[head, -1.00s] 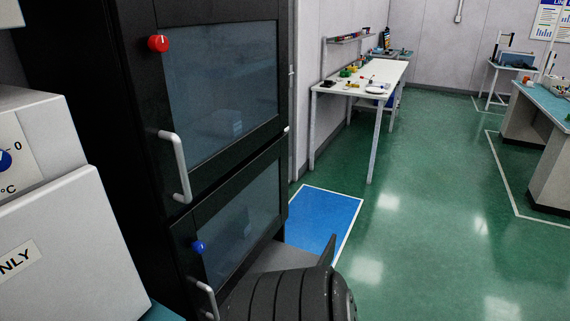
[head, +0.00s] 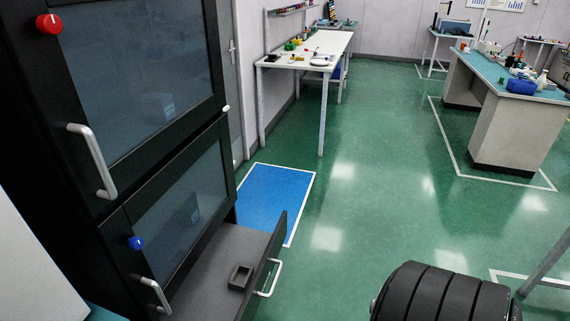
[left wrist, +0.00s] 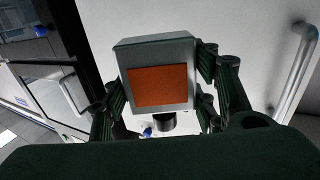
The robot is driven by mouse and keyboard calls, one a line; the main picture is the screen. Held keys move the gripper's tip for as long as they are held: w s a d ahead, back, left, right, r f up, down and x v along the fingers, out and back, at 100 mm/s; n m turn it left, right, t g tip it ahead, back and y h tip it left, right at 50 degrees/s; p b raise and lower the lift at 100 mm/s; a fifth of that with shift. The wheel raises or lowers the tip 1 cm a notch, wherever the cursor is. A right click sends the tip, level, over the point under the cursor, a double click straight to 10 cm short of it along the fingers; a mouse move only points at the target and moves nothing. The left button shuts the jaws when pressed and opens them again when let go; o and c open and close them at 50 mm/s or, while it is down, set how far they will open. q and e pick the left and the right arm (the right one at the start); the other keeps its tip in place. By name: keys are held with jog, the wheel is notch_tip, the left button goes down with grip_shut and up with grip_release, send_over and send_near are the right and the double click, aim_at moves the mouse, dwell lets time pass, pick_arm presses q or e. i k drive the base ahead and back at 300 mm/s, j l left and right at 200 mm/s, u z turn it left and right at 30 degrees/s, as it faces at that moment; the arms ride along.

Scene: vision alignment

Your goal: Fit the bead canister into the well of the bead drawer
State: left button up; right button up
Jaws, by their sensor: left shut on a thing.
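The bead canister (left wrist: 158,87) is a grey box with an orange panel in the left wrist view. My left gripper (left wrist: 160,75) is shut on it, with a dark finger on each side. In the head view the bead drawer (head: 205,290) is pulled out of the black cabinet at bottom centre. The well (head: 240,277) is a small dark square frame on the drawer floor, and it looks empty. My left gripper and the canister are outside the head view, so their distance from the well cannot be told. My right gripper is in neither view.
The black cabinet (head: 125,160) has two glass doors with handles, a red knob (head: 48,23) and a blue knob (head: 136,243). A drawer handle (head: 271,278) sticks out in front. A blue floor mat (head: 272,200) lies beyond.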

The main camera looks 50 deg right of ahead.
aim_at(243, 268)
jog(key=i+l+z, duration=0.3)
jog(key=l, duration=0.2)
jog(key=i+l+z, duration=0.1)
jog(key=l+z, duration=0.2)
jog(key=l, duration=0.2)
jog(key=i+l+z, duration=0.3)
jog(key=i+l, duration=0.3)
jog(key=l, duration=0.15)
jog(key=i+l, duration=0.25)
jog(key=l, duration=0.2)
